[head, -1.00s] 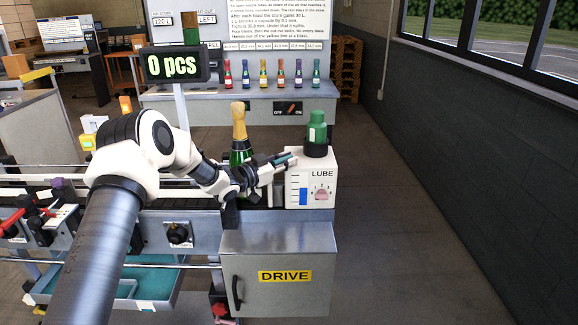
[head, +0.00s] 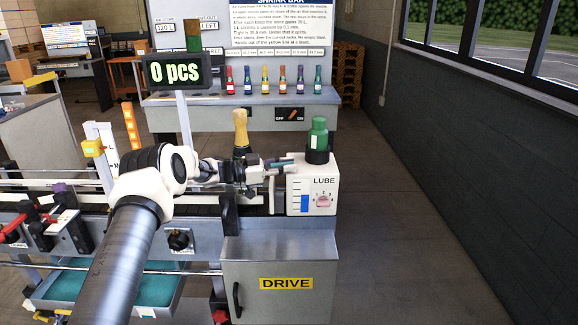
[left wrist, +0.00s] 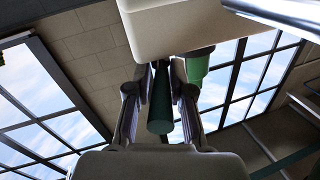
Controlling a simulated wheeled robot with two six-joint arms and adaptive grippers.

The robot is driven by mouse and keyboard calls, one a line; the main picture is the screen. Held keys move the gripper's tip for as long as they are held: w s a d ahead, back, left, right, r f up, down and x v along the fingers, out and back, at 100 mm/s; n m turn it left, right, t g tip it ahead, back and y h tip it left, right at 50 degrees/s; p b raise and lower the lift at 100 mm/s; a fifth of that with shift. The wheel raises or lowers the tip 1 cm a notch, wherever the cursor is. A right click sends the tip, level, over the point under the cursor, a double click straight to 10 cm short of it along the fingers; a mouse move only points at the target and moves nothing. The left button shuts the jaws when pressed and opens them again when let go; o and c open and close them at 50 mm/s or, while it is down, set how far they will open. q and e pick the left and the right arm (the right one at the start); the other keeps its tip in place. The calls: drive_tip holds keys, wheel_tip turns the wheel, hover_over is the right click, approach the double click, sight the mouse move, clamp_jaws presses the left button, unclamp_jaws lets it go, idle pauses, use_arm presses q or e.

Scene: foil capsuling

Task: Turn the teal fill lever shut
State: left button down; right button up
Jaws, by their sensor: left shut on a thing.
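The teal fill lever (left wrist: 160,105) shows in the left wrist view as a dark teal cylinder between my two fingers. In the head view a small teal piece (head: 284,163) shows at my fingertips, just left of the white LUBE box (head: 300,185). My left gripper (head: 272,167) is shut on the lever; it also shows in the left wrist view (left wrist: 160,90). The gripper hides much of the lever in the head view, and I cannot tell its exact angle. My right gripper is in neither view.
A green bottle (head: 318,134) stands in a dark holder on the LUBE box. A gold-topped bottle (head: 241,130) stands close behind my left wrist. The grey DRIVE cabinet (head: 275,250) is below. The floor at right is clear.

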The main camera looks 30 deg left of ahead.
use_arm(q)
drive_tip(key=shift+a+r, duration=0.15)
drive_tip(key=shift+r, duration=0.2)
drive_tip(key=c, duration=1.1)
unclamp_jaws()
drive_tip(key=shift+w, duration=0.1)
drive_tip(key=shift+f, duration=0.2)
wheel_tip(320, 180, up, 10)
drive_tip(key=shift+f, duration=0.1)
